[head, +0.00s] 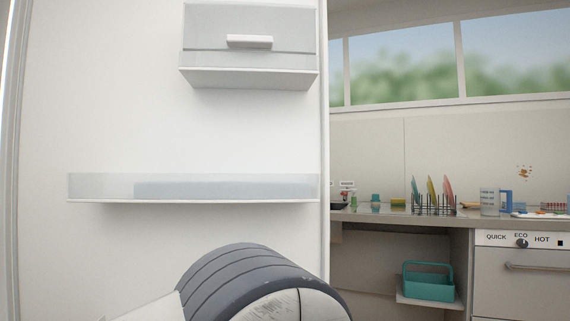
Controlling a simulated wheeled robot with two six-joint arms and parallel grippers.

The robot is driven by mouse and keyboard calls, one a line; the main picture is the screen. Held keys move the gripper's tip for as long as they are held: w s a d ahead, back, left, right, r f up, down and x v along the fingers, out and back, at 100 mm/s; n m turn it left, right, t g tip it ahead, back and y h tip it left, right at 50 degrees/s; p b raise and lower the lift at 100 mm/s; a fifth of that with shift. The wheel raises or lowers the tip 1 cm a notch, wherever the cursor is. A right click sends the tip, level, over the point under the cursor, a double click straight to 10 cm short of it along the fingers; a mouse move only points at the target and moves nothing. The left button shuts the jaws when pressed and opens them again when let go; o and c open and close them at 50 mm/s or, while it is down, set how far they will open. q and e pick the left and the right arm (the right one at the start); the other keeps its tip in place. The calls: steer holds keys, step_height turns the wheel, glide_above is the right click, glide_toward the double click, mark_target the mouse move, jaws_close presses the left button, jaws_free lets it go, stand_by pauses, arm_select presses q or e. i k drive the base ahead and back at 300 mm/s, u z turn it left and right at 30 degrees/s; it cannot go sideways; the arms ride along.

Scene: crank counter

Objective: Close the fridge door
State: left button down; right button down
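The fridge door (100,120) stands open and fills the left half of the head view. Its white inner face is toward me, with a lidded compartment (247,45) at the top and a clear-fronted shelf (200,187) lower down. Its upright right edge (325,150) shows against the counter behind. The fridge's inside is not in view. Neither of my grippers shows. A rounded, dark banded part at the bottom centre looks like one of my arm links, in front of the door; I cannot tell whether it touches.
Right of the door, a counter (380,216) holds a dish rack (433,208) with plates and several small items. Below it are a teal caddy (428,285) on a low shelf and a dishwasher-like panel (520,241). Windows (405,62) are above.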

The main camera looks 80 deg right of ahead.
mark_target(145, 144)
steer(key=u, duration=0.6)
steer(key=k, duration=1.4)
steer(key=z, duration=1.6)
